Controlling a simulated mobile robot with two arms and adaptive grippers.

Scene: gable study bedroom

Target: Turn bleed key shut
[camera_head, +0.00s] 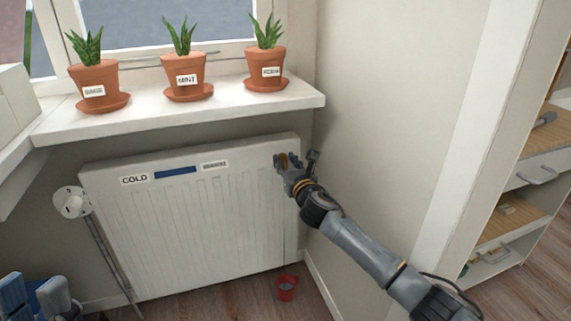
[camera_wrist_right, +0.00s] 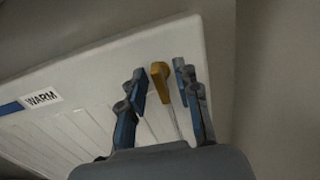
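The brass-coloured bleed key (camera_wrist_right: 160,82) is at the top right corner of the white radiator (camera_head: 200,225). It also shows small in the head view (camera_head: 283,160), partly covered by my right gripper (camera_head: 296,161). In the right wrist view the key lies between the fingers of my right gripper (camera_wrist_right: 160,88), with a gap on either side. That gripper is open around the key and I see no grip on it. My left gripper (camera_head: 35,294) is at the lower left of the head view, open and empty, away from the radiator and partly cut off.
The radiator has a COLD label (camera_head: 134,180), a blue bar (camera_head: 175,172) and a WARM label (camera_wrist_right: 42,97). A windowsill (camera_head: 225,100) with potted plants overhangs it. A white valve dial (camera_head: 72,202) is at left. A red cup (camera_head: 286,290) stands on the floor. The wall is close at right.

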